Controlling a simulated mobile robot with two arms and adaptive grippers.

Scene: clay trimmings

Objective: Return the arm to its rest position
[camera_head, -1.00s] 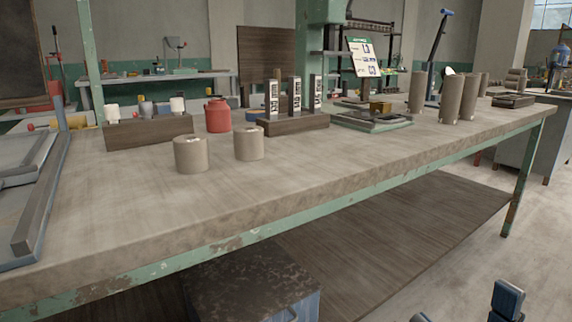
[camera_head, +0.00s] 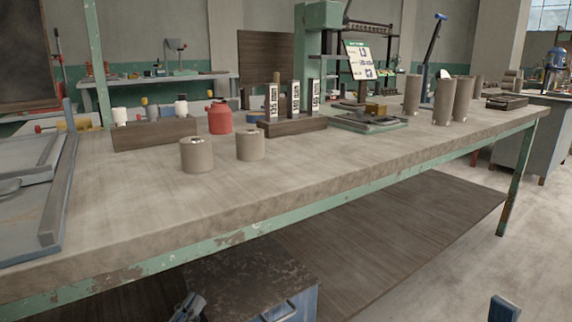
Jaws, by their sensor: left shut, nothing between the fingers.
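My left gripper (camera_head: 188,307) shows at the bottom edge of the head view, left of the middle. It is below the front edge of the workbench (camera_head: 330,160), in front of the dark metal box under the bench. Its fingers are together and it holds nothing. The bottom edge of the picture cuts off the rest of its arm. A dark blue part of my own body shows at the bottom right, but my right gripper cannot be made out.
Two clay cylinders (camera_head: 197,155) stand near the bench's front, with a red canister (camera_head: 219,117) behind. Tall grey cylinders (camera_head: 462,100) stand at the right. Grey trays (camera_head: 30,200) lie at the left. The box (camera_head: 250,280) is under the bench. The floor (camera_head: 450,270) at right is clear.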

